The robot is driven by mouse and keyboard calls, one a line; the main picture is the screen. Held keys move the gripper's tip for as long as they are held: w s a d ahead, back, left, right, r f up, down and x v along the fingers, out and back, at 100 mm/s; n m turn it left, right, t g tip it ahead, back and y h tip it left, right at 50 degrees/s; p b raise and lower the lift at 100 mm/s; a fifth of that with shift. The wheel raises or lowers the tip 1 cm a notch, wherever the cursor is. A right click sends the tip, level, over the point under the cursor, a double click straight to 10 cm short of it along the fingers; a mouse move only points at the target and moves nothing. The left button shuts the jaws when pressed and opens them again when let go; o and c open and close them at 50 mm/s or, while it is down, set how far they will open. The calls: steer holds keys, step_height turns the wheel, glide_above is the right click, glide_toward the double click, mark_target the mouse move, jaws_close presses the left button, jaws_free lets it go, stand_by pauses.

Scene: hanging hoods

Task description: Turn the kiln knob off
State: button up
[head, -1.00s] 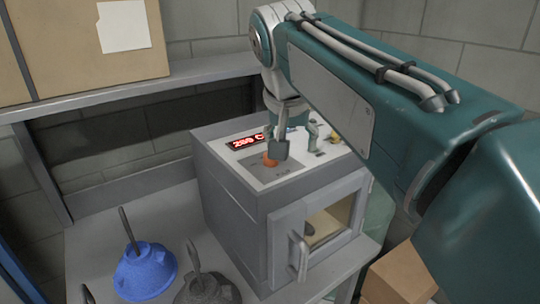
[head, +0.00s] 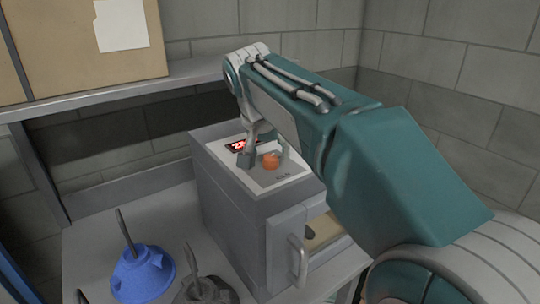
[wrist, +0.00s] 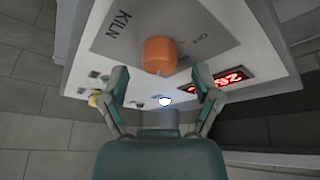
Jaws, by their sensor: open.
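The orange kiln knob (head: 270,161) stands on the top panel of the grey kiln (head: 232,190). In the wrist view the knob (wrist: 159,55) sits beside the "KILN" lettering, ahead of my fingertips and between their lines. My gripper (head: 262,157) is open over the panel, with one finger to the left of the knob and the other behind it to the right. In the wrist view my gripper's two fingers (wrist: 161,82) are spread wide and hold nothing. Whether a finger touches the knob I cannot tell. The red display (head: 243,145) is partly hidden by my arm.
A blue hood (head: 143,272) and a dark grey hood (head: 205,290) lie on the bench left of the kiln. The kiln's front door has a handle (head: 298,262). A cardboard box (head: 90,45) stands on the shelf at the upper left.

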steer(key=shift+w+a+f, duration=0.1)
steer(key=shift+w+f, duration=0.15)
steer(key=shift+f, duration=0.4)
jaws_close()
